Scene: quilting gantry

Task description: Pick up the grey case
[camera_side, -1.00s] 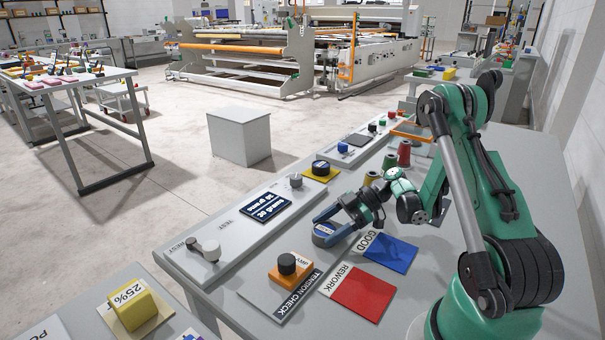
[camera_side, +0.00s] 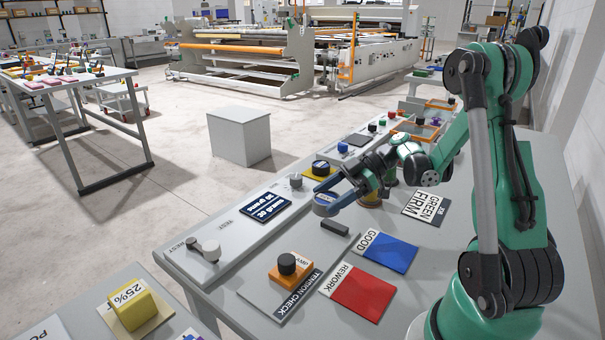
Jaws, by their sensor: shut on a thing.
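A round grey case (camera_side: 323,208) sits between the blue jaws of my gripper (camera_side: 324,203). The jaws are shut on it, and they hide part of its sides. The case appears held above the grey worktable (camera_side: 235,262). A small dark block (camera_side: 335,228) lies on the table just below and to the right of the case. It looks apart from the case.
Near the front are an orange block with a black knob (camera_side: 287,264), a red REWORK pad (camera_side: 360,291) and a blue GOOD pad (camera_side: 389,252). A GREEN FIRM card (camera_side: 425,206) lies to the right. Thread spools stand behind my gripper, partly hidden.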

